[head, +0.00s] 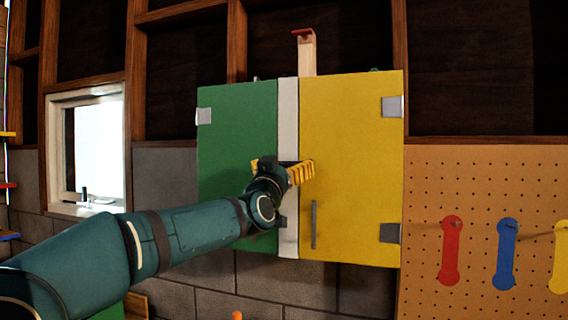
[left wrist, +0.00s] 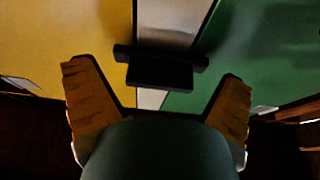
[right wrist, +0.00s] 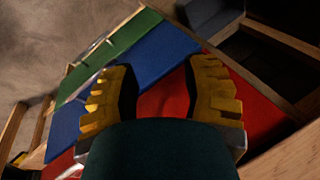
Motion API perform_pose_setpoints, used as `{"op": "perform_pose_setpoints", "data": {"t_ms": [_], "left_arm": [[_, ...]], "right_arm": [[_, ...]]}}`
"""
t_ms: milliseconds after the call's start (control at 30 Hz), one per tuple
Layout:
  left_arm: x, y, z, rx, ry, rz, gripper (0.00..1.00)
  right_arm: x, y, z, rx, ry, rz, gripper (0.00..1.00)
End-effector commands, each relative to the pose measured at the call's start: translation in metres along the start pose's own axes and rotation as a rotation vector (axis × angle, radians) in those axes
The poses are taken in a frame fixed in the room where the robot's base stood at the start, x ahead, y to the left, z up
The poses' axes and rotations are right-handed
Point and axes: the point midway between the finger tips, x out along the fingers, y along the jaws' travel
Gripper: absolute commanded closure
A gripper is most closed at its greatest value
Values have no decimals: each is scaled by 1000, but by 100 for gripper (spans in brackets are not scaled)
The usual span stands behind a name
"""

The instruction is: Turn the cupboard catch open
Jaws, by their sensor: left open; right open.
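The wall cupboard has a green left door (head: 237,125) and a yellow right door (head: 350,125), with a pale upright strip (head: 288,110) between them. The catch (left wrist: 160,72) is a dark bar with a block on it, lying across the strip in the left wrist view. That view shows the doors upside down. In the head view my gripper mostly hides the catch. My left gripper (head: 283,172) is open in front of the strip, its fingers (left wrist: 155,85) spread to either side of the catch. Contact is not clear. My right gripper (right wrist: 160,78) is open, away from the cupboard.
A grey bar handle (head: 313,225) stands on the yellow door. A wooden piece with a red top (head: 306,52) is on the cupboard. A pegboard (head: 480,180) is at right, a window (head: 98,150) at left. Below my right gripper are blue (right wrist: 150,60) and red panels.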

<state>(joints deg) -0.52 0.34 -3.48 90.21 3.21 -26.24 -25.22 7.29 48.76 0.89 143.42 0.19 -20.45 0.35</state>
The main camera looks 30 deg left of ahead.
Motion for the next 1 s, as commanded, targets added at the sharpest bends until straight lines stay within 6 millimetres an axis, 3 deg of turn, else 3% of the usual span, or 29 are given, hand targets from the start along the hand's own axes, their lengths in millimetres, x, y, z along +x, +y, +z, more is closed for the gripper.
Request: {"op": "perform_pose_setpoints", "data": {"t_ms": [367,567,600,1000], "left_arm": [[5,0,0,0,0,-1,4],[5,0,0,0,0,-1,70],[5,0,0,0,0,-1,72],[5,-1,2,31,0,11,73]], "right_arm": [[-1,0,-1,0,1,0,53],[-1,0,0,0,1,0,53],[-1,0,0,0,1,0,53],[4,1,1,-1,-2,0,53]]}}
